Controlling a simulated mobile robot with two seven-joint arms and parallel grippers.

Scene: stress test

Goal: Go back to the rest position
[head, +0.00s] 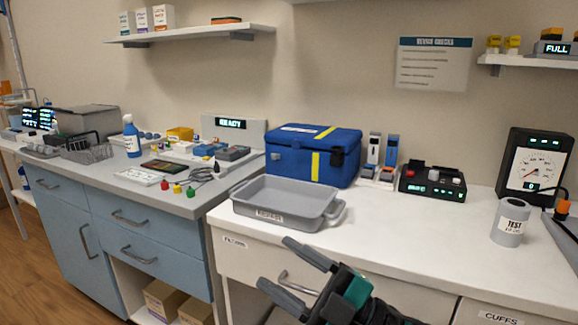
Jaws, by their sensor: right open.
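My right gripper (285,266) is open and empty in the lower middle of the head view. Its two dark fingers point up and left, in front of the white counter's drawers. It is below the grey tray (241,208) in the picture and seems apart from it. My left gripper is not in view.
A grey tray, a blue bag (290,151), a black control box (432,184), a grey TEST cylinder (510,222) and a gauge (536,168) stand on the white counter (400,240). The blue cabinet (150,235) at left carries small items. The counter's front middle is clear.

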